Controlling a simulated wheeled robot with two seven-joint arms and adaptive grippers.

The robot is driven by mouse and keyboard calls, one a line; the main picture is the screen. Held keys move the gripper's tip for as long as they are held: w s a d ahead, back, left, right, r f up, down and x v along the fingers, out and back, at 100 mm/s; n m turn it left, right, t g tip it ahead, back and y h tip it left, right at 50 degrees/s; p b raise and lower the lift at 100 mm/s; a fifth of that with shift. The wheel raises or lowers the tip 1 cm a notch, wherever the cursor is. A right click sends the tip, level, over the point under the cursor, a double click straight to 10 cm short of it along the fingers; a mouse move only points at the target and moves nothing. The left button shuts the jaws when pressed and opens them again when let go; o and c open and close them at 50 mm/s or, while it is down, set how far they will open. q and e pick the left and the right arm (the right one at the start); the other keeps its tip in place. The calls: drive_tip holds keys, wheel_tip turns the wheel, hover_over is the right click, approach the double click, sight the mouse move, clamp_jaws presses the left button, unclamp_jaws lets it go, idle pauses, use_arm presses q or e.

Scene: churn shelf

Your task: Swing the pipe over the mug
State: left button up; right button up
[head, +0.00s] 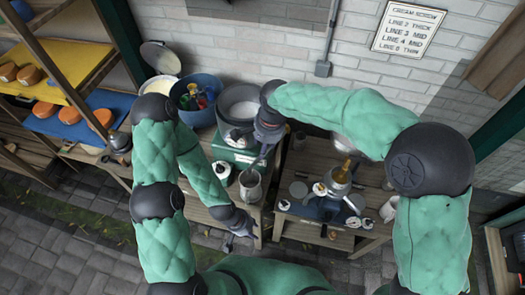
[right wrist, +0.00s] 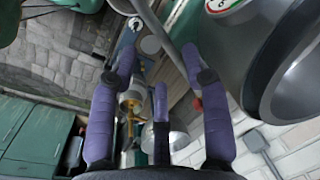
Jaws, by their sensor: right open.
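A grey metal mug (head: 250,187) stands on the wooden bench in the head view, below the cream machine. A slim grey pipe (head: 264,155) shows just above the mug, partly hidden by my right gripper (head: 268,133). In the right wrist view a grey pipe (right wrist: 158,28) runs down at a slant between my open purple fingers (right wrist: 158,75). I cannot tell whether they touch it. My left gripper (head: 244,225) is low at the bench's front edge, below the mug and apart from it. Its fingers are too small to read.
The machine's large bowl (head: 240,98) is behind my right gripper; it looms at the right of the wrist view (right wrist: 285,75). A blue tub (head: 198,92) stands to its left. Shelves (head: 60,70) stand left.

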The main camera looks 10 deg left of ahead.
drive_tip(key=shift+s+d+r, duration=0.1)
drive_tip(key=shift+d+r, duration=0.1)
drive_tip(key=shift+r, duration=1.15)
drive_tip(key=shift+s+d+r, duration=0.1)
drive_tip(key=shift+d+r, duration=0.05)
drive_tip(key=shift+r, duration=1.2)
drive_tip(key=shift+f, duration=0.1)
